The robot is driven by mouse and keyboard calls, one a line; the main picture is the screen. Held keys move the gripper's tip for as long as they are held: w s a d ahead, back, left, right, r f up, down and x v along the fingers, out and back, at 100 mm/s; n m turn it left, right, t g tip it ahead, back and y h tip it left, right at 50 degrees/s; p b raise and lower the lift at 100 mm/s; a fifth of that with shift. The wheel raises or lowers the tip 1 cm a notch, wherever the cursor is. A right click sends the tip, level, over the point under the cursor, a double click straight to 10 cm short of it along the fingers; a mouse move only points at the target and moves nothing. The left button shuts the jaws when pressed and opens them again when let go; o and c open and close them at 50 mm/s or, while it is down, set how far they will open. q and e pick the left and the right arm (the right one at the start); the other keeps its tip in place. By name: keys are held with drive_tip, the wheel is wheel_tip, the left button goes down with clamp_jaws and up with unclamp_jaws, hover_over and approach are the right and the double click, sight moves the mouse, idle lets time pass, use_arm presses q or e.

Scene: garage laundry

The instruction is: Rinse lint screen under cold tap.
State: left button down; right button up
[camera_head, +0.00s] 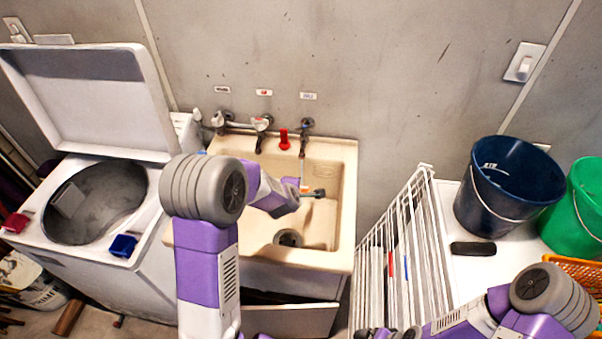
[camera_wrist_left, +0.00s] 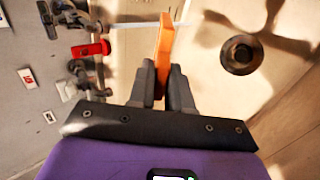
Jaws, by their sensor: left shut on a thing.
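My left gripper (camera_head: 318,193) reaches over the beige sink (camera_head: 345,200) from the left. In the left wrist view its fingers (camera_wrist_left: 163,82) are shut on a thin orange piece seen nearly edge-on, apparently the lint screen (camera_wrist_left: 165,40). A bit of the lint screen (camera_head: 304,186) shows orange in the head view, below the right-hand tap (camera_head: 303,140). That tap has a blue-marked label (camera_head: 308,96). A thin pale stream (camera_head: 302,168) runs down from it to the orange piece. My right gripper (camera_head: 388,333) is only partly visible at the bottom edge.
The sink drain (camera_head: 288,238) is open below. A red fitting (camera_head: 284,139) and other taps stand along the back. An open-lid washer (camera_head: 150,230) is at left. A white drying rack (camera_head: 410,240), navy bucket (camera_head: 480,205) and green bucket (camera_head: 580,220) are at right.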

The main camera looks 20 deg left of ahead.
use_arm(q)
wheel_tip(320, 180, up, 6)
drive_tip(key=s+p, duration=0.2)
drive_tip(key=p, duration=0.2)
drive_tip(key=shift+d+f, duration=0.15)
drive_tip(key=shift+d, duration=0.15)
drive_tip(key=shift+s, duration=0.1)
